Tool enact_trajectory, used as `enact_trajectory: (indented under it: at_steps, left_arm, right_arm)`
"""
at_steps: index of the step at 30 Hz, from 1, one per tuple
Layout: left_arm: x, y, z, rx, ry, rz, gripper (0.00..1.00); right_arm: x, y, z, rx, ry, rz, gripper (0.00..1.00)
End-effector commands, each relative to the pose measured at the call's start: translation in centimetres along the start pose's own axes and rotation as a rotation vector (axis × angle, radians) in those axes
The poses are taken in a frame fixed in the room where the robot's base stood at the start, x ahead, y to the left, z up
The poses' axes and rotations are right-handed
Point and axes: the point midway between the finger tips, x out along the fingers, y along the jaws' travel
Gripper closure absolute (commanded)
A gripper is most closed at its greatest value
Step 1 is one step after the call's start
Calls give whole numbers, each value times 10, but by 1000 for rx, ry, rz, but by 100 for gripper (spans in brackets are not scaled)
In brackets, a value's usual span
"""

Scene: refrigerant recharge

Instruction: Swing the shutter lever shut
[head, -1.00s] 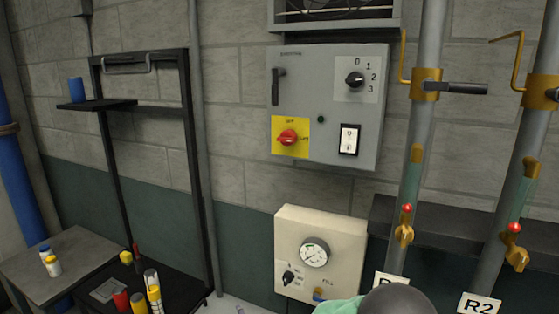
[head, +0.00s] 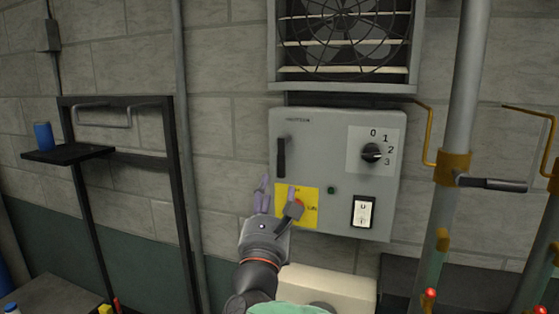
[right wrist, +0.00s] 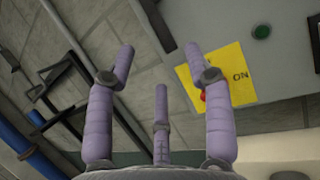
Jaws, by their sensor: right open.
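The ventilation shutter (head: 345,43) at the top of the head view has pale slats behind a round fan guard, with dark gaps between them. No lever is marked as the shutter's own, so I cannot tell which it is. A black upright handle (head: 281,158) is on the left of the grey control box (head: 335,135). My right gripper (head: 278,196) is open and empty in front of the box's yellow plate, below that handle. In the right wrist view its purple fingers (right wrist: 160,72) are spread, with the yellow plate (right wrist: 235,72) behind. My left gripper is out of view.
The box carries a numbered dial (head: 371,153), a white switch (head: 362,212) and a red knob (head: 299,204), partly hidden by a finger. Pipes with a yellow clamp and black handle (head: 490,184) stand right. A black rack (head: 180,190) with a blue cup (head: 43,136) stands left.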

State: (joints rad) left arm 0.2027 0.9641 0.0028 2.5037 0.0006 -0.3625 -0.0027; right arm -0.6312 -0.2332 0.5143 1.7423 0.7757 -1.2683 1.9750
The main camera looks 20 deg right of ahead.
Motion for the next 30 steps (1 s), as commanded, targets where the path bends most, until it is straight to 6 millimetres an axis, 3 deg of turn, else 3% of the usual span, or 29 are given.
enact_trajectory:
  at_steps: [9,15,29,30]
  left_arm:
    - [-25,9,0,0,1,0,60]
    - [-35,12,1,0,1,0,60]
    - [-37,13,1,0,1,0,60]
    - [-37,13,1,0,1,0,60]
  right_arm:
    - [58,-1,2,-5,1,-3,48]
    - [83,0,1,-5,1,0,48]
    - [93,0,0,-4,0,1,48]
    - [93,0,0,-4,0,1,59]
